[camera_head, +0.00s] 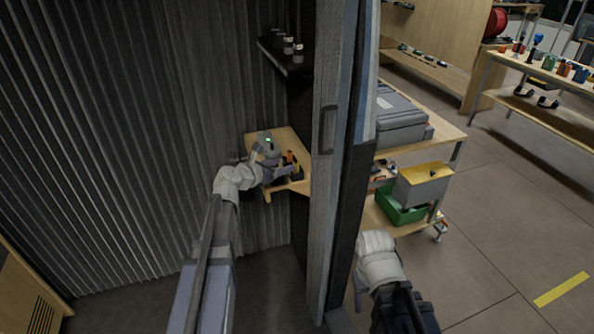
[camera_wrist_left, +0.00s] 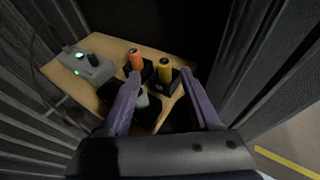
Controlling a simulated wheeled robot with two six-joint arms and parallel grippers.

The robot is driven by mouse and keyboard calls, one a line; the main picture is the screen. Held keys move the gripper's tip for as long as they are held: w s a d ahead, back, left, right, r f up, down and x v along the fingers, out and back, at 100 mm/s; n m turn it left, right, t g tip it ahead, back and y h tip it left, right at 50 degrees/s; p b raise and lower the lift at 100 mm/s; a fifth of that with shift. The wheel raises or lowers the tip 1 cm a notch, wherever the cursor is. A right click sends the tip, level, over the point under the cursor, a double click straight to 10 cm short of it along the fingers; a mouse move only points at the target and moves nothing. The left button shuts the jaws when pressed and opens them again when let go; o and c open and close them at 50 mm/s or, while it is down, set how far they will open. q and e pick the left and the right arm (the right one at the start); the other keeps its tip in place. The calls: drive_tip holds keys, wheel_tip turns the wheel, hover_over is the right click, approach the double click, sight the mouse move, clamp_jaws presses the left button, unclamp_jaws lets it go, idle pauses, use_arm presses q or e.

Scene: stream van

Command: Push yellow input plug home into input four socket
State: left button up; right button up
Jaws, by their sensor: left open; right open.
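A yellow plug (camera_wrist_left: 165,72) stands upright in a black holder on a small wooden shelf (camera_wrist_left: 100,45). An orange plug (camera_wrist_left: 136,60) stands in a black holder just left of it. A pale-topped piece (camera_wrist_left: 141,98) sits nearer, between my left fingers. My left gripper (camera_wrist_left: 161,77) is open, its fingers pointing at the shelf, with the yellow plug showing between the tips; I cannot tell contact. In the head view my left gripper (camera_head: 284,171) is at the shelf. No socket labelled input four is readable.
A grey device (camera_wrist_left: 87,66) with green lights sits left on the shelf. A dark post (camera_head: 345,150) divides the curtained corner from the room. Right of it are a workbench with a grey case (camera_head: 400,118) and a green crate (camera_head: 400,212).

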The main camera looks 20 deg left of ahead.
sight(294, 163)
use_arm(q)
drive_tip(key=shift+d+b+x, duration=0.15)
drive_tip(key=shift+b+x, duration=0.5)
drive_tip(key=shift+x, duration=1.25)
drive_tip(key=shift+d+b+x, duration=0.1)
drive_tip(key=shift+b+x, duration=0.55)
drive_tip(key=shift+x, duration=1.25)
drive_tip(key=shift+s+f, duration=0.1)
drive_tip(key=shift+s, duration=0.15)
clamp_jaws()
